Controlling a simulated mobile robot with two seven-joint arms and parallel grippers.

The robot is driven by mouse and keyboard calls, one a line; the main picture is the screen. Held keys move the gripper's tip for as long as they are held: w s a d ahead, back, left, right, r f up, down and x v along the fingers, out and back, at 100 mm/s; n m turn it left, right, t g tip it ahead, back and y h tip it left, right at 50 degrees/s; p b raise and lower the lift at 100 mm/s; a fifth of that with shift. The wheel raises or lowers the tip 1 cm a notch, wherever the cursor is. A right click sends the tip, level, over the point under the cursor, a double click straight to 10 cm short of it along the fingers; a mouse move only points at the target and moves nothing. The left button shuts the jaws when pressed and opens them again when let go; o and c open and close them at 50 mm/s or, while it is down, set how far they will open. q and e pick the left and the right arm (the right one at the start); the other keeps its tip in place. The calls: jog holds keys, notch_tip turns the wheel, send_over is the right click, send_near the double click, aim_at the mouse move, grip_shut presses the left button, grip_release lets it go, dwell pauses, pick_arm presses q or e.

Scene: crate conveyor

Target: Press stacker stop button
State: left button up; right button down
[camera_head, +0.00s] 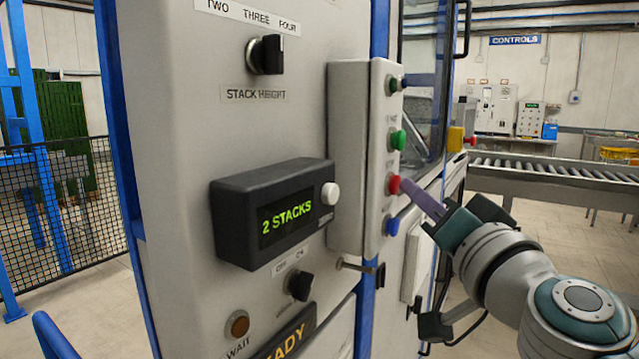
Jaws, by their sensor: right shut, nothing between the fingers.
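A light grey control box (347,155) is mounted on the side of the grey machine cabinet. Its buttons face right in a column: a green one (397,140), a red one (394,185) below it, and a blue one (392,226) at the bottom. The button labels are too oblique to read. My right gripper (412,186) is shut and empty, its purple-grey fingertips pointing at the red button. The tips look at or very close to the red button; I cannot tell whether they touch. My left gripper is not in view.
A dark display (275,215) reads "2 STACKS". A stack height knob (267,55) is above it, and a smaller knob (300,285) and an amber lamp (237,324) are below. A roller conveyor (560,178) runs behind my right arm. A mesh fence (60,205) stands at left.

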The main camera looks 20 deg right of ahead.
dwell(0.4)
jog(key=shift+s+d, duration=0.45)
jog(key=shift+s, duration=0.15)
jog(key=shift+s+d, duration=1.65)
jog(key=shift+s, duration=0.3)
